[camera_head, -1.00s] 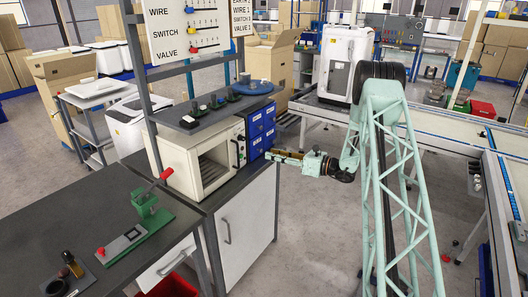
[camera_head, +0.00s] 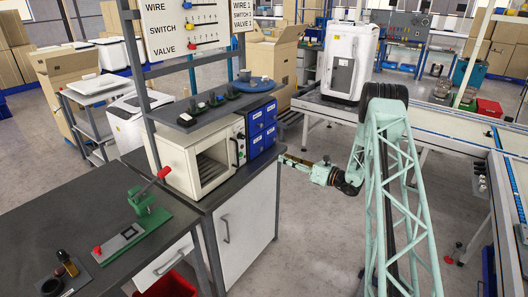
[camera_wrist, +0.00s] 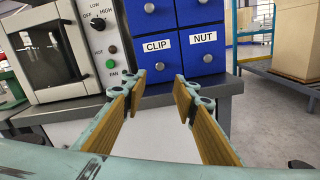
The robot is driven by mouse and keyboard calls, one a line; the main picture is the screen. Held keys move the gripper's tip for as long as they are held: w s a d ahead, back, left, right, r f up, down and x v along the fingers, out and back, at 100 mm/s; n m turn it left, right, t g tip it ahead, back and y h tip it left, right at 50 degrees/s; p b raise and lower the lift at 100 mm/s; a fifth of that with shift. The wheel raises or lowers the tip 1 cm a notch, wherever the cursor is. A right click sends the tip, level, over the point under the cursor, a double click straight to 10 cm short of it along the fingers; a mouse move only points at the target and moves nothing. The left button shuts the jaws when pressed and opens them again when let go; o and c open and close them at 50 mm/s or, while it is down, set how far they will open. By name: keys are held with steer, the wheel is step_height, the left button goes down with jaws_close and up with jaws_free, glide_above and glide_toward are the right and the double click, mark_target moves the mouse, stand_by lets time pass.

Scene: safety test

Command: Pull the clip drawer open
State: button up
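The blue clip drawer (camera_wrist: 157,46) is shut, with a white CLIP label and a round silver knob below it. It is the lower left drawer visible in the wrist view. In the head view the blue drawer cabinet (camera_head: 262,128) stands on the dark bench to the right of the oven. My gripper (camera_wrist: 160,86) is open and empty, its two tan-faced fingers apart. The fingertips lie just below the clip drawer's knob in the wrist view, apart from it. In the head view my gripper (camera_head: 282,159) is beside the cabinet's lower right front.
The nut drawer (camera_wrist: 203,42) is directly right of the clip drawer, also shut. A white oven (camera_wrist: 62,48) with knobs stands close on the left. The bench's front edge (camera_wrist: 185,87) runs below the drawers. Open floor lies to the right.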

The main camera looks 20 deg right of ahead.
mark_target(262, 149)
steer(key=shift+b+x, duration=0.7)
steer(key=shift+x, duration=6.15)
steer(key=shift+c, duration=0.2)
jaws_close()
